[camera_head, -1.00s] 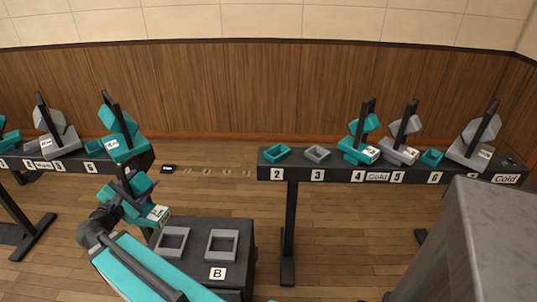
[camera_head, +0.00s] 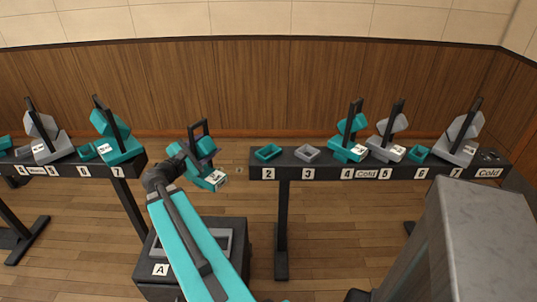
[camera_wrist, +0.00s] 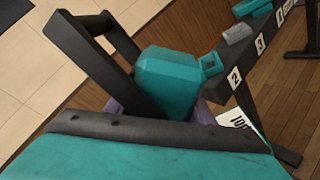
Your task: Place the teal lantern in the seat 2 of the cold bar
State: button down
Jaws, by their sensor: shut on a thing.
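The teal lantern (camera_head: 207,172), with a dark frame handle and a white label, is in my gripper (camera_head: 203,149). My gripper is shut on it and holds it tilted in the air, left of the cold bar (camera_head: 330,174). In the wrist view the lantern's teal body (camera_wrist: 168,82) and dark handle (camera_wrist: 95,62) fill the middle. Seat 2 of the cold bar (camera_head: 268,153) is a teal square tray above the label 2 at the bar's left end. It looks empty. It also shows in the wrist view (camera_wrist: 210,65), just beyond the lantern and partly hidden by it.
Seat 3 (camera_head: 307,154) is an empty grey tray. Teal (camera_head: 348,148) and grey (camera_head: 387,146) lanterns stand by labels 4 and 5. Another bar (camera_head: 70,168) with lanterns is at left. A dark box (camera_head: 160,270) marked A is below my arm. A grey block (camera_head: 480,235) stands front right.

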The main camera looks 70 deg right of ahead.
jog(key=s+d+r+m+g+p, duration=0.1)
jog(key=s+d+r+g, duration=0.1)
jog(key=s+d, duration=0.3)
jog(key=s+d+r+m+g+p, duration=0.1)
jog(key=s+d+r, duration=0.1)
jog(key=s+d, duration=0.3)
jog(key=s, duration=0.4)
jog(key=shift+s+r+g+y, duration=0.15)
jog(key=shift+g+y, duration=0.15)
jog(key=shift+g, duration=0.1)
jog(key=s+d+f+p, duration=0.1)
jog(key=d+p, duration=0.3)
jog(key=d, duration=1.2)
jog(key=shift+s+f, duration=0.2)
jog(key=shift+f, duration=0.05)
jog(key=shift+a+f, duration=0.1)
jog(key=shift+f+p, duration=0.7)
jog(key=shift+f, duration=1)
jog(key=c, duration=0.8)
grip_release()
jog(key=shift+f, duration=0.1)
